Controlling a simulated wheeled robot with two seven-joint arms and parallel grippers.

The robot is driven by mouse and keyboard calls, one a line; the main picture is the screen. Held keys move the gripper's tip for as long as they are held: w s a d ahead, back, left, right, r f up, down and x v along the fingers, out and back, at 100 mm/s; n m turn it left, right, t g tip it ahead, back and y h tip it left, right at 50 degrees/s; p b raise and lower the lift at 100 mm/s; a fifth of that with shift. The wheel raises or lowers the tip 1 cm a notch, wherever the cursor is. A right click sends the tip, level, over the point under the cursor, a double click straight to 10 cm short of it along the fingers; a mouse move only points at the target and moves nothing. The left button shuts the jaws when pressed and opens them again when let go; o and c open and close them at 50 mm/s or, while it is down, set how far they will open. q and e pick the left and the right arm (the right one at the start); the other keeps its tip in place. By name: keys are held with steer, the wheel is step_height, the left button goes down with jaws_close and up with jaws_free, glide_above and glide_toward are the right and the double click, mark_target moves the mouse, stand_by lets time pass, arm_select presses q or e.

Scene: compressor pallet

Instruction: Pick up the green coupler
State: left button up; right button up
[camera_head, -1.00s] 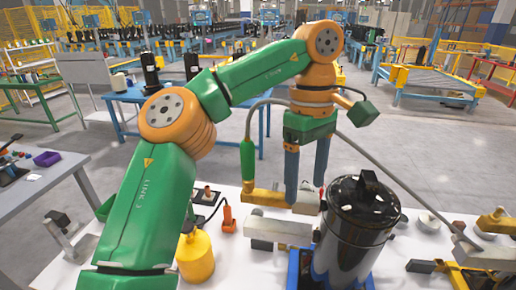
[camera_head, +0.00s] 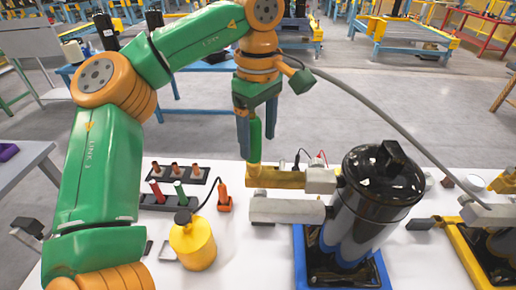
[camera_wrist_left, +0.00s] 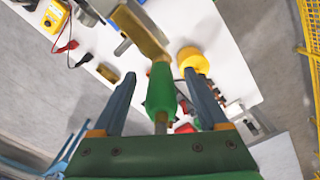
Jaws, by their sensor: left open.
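The green coupler (camera_head: 255,142) stands upright above a brass fitting (camera_head: 272,178) in the head view, beside the black tank. A grey hose runs from near my gripper over to the right. My left gripper (camera_head: 257,146) points down over the coupler, with its blue-grey fingers open. In the left wrist view, the coupler (camera_wrist_left: 161,92) lies between the two spread fingers, with a visible gap on each side. Contact is not seen. My right gripper is not in view.
The black tank (camera_head: 372,205) stands in a blue-edged tray (camera_head: 298,262) close to the right. A yellow can (camera_head: 193,245) and a rack of small tools (camera_head: 178,173) are to the left. The white table has clear patches between.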

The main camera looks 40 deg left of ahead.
arm_select(q)
steer(key=shift+a+f, duration=0.2)
steer(key=shift+a, duration=0.85)
steer(key=shift+c, duration=0.5)
steer(key=shift+a, duration=0.1)
steer(key=c, duration=0.7)
steer(key=shift+d+r, duration=0.1)
steer(key=shift+d, duration=0.15)
jaws_close()
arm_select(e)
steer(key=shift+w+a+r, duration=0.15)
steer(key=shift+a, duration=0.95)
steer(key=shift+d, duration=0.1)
